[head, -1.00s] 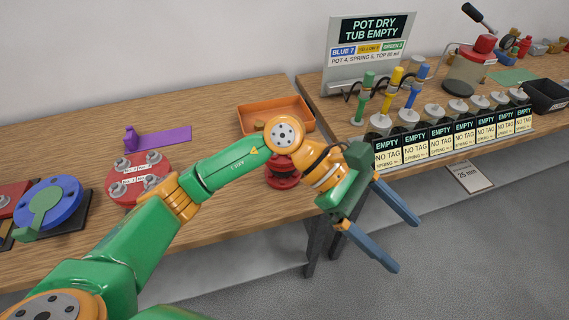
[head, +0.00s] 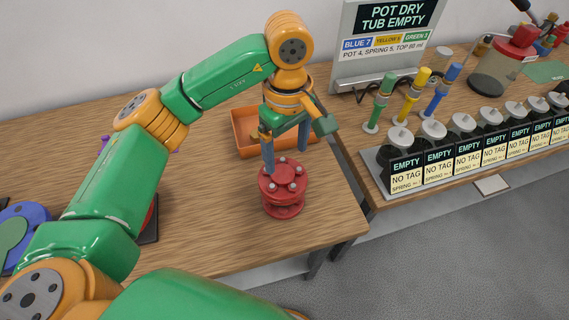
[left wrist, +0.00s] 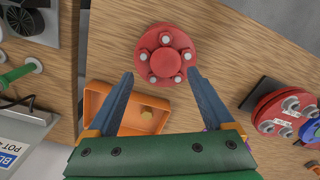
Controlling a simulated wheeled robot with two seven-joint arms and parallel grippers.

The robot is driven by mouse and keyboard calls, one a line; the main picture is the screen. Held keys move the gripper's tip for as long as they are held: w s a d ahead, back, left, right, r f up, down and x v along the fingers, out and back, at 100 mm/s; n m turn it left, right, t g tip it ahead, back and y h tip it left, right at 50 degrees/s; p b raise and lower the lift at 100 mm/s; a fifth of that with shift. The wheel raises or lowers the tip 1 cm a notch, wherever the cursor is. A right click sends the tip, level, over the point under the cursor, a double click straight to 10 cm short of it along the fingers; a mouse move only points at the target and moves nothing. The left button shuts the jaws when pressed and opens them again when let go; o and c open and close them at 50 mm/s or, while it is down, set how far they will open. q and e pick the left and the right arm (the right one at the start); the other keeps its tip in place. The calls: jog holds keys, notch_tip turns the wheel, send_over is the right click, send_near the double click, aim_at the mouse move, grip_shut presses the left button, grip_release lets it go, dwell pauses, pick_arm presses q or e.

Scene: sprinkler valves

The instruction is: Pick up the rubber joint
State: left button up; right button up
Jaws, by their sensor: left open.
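A red flanged piece (head: 284,190) with a ring of bolts on top stands upright on the wooden table, near its right end. No rubber joint is clearly recognisable by itself; I cannot tell whether one is inside or under this piece. My left gripper (head: 286,162) is open and empty, fingers pointing down beside the back of the red piece. In the left wrist view the red piece (left wrist: 165,54) lies just beyond the open fingertips (left wrist: 160,74). I cannot tell whether a finger touches it. My right gripper is not in view.
An orange tray (head: 240,146) sits behind the gripper, with a small brass piece (left wrist: 147,113) in it. A bench at right holds a row of labelled pots (head: 437,160), coloured handled tools (head: 410,97) and a sign (head: 388,40). Bare wood (head: 215,200) lies left of the red piece.

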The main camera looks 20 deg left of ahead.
aim_at(283, 178)
pick_arm(q)
jog(key=shift+f+p, duration=0.25)
jog(key=shift+p, duration=0.05)
jog(key=f+p, duration=0.1)
jog(key=s+f+p, duration=0.1)
jog(key=f+p, duration=0.1)
jog(key=shift+s+a, duration=0.25)
jog(key=f, duration=0.2)
jog(key=shift+w+f, duration=0.2)
jog(key=shift+f, duration=0.15)
jog(key=shift+w+a+f, duration=0.1)
jog(key=shift+w+f, duration=0.05)
jog(key=shift+w, duration=0.05)
jog(key=shift+s, duration=0.1)
jog(key=c, duration=0.7)
grip_shut()
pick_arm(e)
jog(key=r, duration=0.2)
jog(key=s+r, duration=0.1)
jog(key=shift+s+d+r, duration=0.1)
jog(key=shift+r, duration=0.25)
